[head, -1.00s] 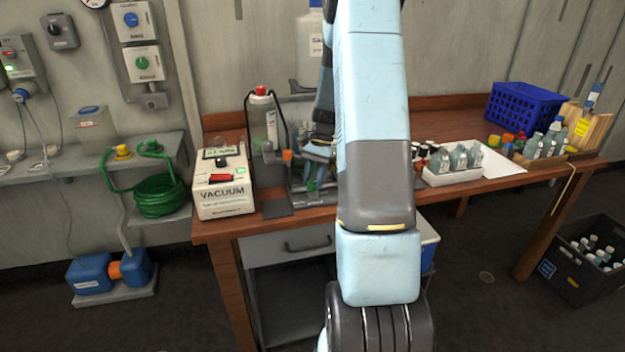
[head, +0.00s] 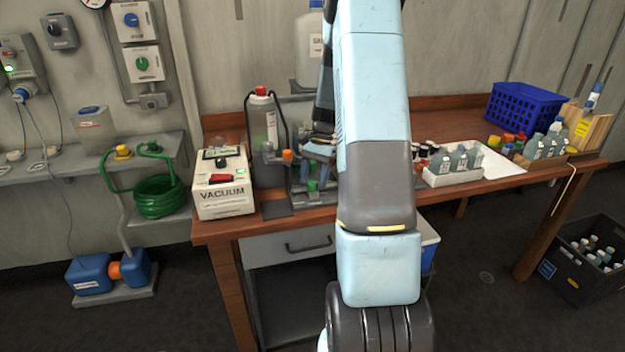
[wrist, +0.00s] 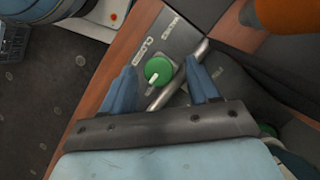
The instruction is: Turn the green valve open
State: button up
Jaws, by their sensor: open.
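The green valve (wrist: 158,70) is a round knob with a white pointer mark, seen from above in the wrist view. Its mark points toward the lower left of that view. In the head view the green valve (head: 312,185) is a small green spot on the grey apparatus on the bench. My gripper (wrist: 160,69) is open, with one blue finger on each side of the knob in the wrist view. I cannot tell whether the fingers touch it or how high they are above it. In the head view my gripper (head: 318,150) is partly hidden by my arm.
A metal rod (wrist: 178,78) runs beside the knob. An orange cap (wrist: 284,14) stands close by at the upper right. The vacuum box (head: 223,196) is left of the apparatus. A white tray of bottles (head: 453,176) is to the right. The bench's front edge is near.

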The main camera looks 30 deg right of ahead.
jog(key=v, duration=1.3)
jog(key=shift+w+r, duration=0.1)
jog(key=shift+w, duration=0.05)
